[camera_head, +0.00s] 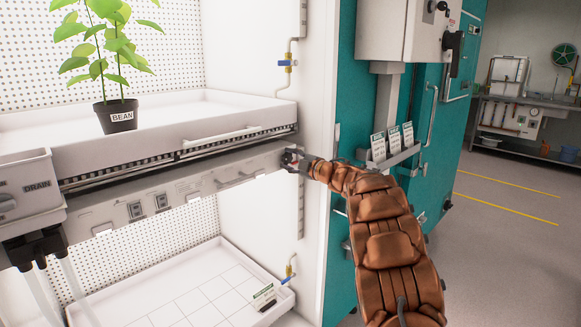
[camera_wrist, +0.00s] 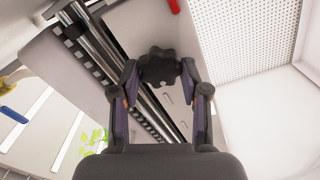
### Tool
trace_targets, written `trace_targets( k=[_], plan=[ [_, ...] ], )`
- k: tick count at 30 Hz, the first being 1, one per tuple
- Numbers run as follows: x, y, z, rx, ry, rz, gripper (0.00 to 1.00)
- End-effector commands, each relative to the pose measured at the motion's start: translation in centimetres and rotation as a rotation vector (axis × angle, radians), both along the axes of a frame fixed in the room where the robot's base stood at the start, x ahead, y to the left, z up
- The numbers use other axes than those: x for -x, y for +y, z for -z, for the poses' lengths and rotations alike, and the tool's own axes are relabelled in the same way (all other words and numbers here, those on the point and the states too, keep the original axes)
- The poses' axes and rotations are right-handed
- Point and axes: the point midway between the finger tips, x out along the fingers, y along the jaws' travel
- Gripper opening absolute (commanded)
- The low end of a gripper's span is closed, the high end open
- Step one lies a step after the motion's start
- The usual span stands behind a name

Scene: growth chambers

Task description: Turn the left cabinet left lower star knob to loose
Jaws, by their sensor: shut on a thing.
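In the wrist view, a black star knob (camera_wrist: 159,68) with a lobed rim sits between the two fingers of my gripper (camera_wrist: 160,78). The fingers touch it from both sides, and my gripper is shut on it. In the head view, my gripper (camera_head: 293,160) reaches the right end of the front rail (camera_head: 190,183) below the upper tray. There the knob is mostly hidden by my fingers. The angle of the knob cannot be read. My brown-covered arm comes in from the lower right.
A potted plant labelled BEAN (camera_head: 117,116) stands on the upper tray (camera_head: 213,100). A DRAIN box (camera_head: 27,195) is at the left. A lower tray (camera_head: 190,290) holds a small card. The teal cabinet (camera_head: 345,150) stands close to the right of the opening. The floor at right is free.

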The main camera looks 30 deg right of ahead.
Motion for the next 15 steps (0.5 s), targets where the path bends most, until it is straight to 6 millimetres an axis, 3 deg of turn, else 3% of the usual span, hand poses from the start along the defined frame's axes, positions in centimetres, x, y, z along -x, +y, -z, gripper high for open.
trace_targets(
  k=[15],
  plan=[
    [0.0, 0.01, 0.1, 0.18, -0.042, 0.0, 0.1]
  ],
)
